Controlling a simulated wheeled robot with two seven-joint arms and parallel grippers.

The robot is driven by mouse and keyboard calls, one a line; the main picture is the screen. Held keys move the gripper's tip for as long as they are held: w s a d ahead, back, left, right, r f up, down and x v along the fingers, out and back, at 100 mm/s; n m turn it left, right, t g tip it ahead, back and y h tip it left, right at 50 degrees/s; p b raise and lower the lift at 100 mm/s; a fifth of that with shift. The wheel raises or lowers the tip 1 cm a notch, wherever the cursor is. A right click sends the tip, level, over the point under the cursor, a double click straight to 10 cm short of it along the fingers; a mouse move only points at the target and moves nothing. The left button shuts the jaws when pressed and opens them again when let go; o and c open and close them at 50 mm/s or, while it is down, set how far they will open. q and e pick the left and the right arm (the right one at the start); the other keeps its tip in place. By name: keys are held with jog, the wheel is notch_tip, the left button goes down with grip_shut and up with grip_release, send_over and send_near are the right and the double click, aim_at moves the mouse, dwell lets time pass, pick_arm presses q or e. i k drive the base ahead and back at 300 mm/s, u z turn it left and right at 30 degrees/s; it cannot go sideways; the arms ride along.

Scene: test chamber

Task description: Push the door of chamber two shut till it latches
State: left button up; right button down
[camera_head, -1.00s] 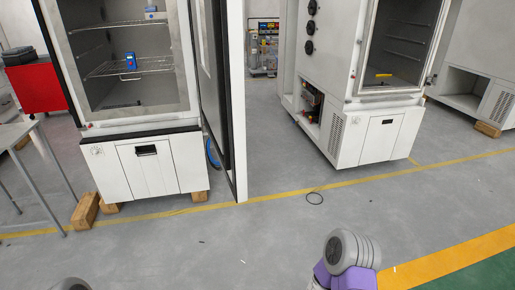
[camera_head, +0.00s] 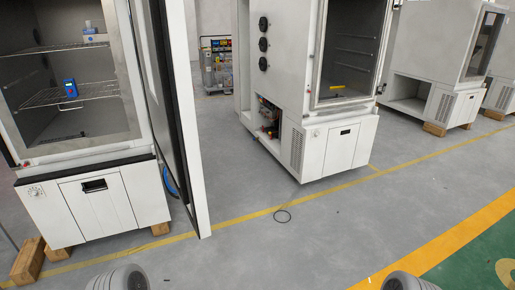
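A white test chamber (camera_head: 92,205) stands at the left with its interior open to view. Its tall door (camera_head: 186,120) stands swung out on the chamber's right side, seen nearly edge-on, with a dark inner face. A second chamber (camera_head: 340,150) stands farther back at centre right, and its interior also shows. I cannot tell from any label which is chamber two. Only rounded grey parts of my arms show at the bottom edge. Neither gripper is in view, and nothing of mine touches the door.
Inside the left chamber, a blue device (camera_head: 70,88) sits on a wire rack (camera_head: 85,95). Wooden blocks (camera_head: 28,262) lie under its front. The grey floor right of the door is clear.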

aim_at(159, 28)
jog(key=z, duration=0.2)
jog(key=i, duration=1)
jog(key=u, duration=1)
jog(key=i, duration=0.6)
jog(key=u, duration=0.6)
